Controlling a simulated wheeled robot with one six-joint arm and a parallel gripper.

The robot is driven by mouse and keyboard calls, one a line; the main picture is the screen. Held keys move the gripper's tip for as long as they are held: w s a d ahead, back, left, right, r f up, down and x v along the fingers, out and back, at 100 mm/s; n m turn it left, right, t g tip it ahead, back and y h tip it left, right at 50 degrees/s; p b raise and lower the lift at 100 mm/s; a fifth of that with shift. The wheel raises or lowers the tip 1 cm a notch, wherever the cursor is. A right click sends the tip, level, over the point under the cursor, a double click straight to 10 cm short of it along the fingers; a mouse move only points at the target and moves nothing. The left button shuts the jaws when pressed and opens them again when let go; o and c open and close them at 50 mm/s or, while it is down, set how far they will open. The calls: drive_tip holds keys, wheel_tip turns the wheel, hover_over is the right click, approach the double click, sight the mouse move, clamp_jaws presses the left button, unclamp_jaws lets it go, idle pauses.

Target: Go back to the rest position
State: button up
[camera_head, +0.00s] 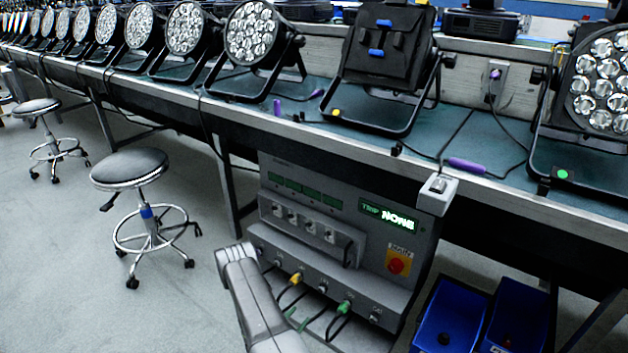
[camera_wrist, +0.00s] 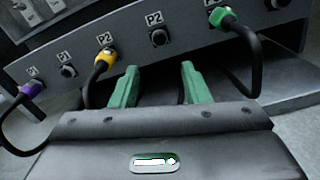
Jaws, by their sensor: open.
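My gripper (camera_wrist: 158,82) has two green fingers, spread apart with nothing between them. In the wrist view they point at the lower front of a grey power cabinet, just below its row of sockets. A purple plug (camera_wrist: 32,90), a yellow plug (camera_wrist: 105,58) and a green plug (camera_wrist: 222,17) sit in sockets there, each with a black cable. The yellow plug is above the left finger, the green plug above and right of the right finger. In the head view my gripper (camera_head: 297,318) is low in front of the cabinet (camera_head: 345,210), partly hidden by my arm.
A long workbench (camera_head: 300,95) carries several par cans (camera_head: 255,38) and cables. The cabinet's display (camera_head: 390,214) reads "TRIP NONE"; a red MAIN switch (camera_head: 398,261) is below it. Two blue bins (camera_head: 452,310) stand at right. A stool (camera_head: 130,168) stands at left on open floor.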

sight(320, 293)
drive_tip(key=b+x, duration=0.3)
drive_tip(key=x, duration=0.8)
drive_tip(key=shift+w+d+f+b, duration=0.1)
drive_tip(key=shift+w+d+b, duration=0.15)
drive_tip(key=shift+b, duration=0.1)
drive_tip(key=shift+v, duration=1.05)
drive_tip(key=shift+p+v, duration=0.4)
drive_tip(key=shift+v, duration=1.45)
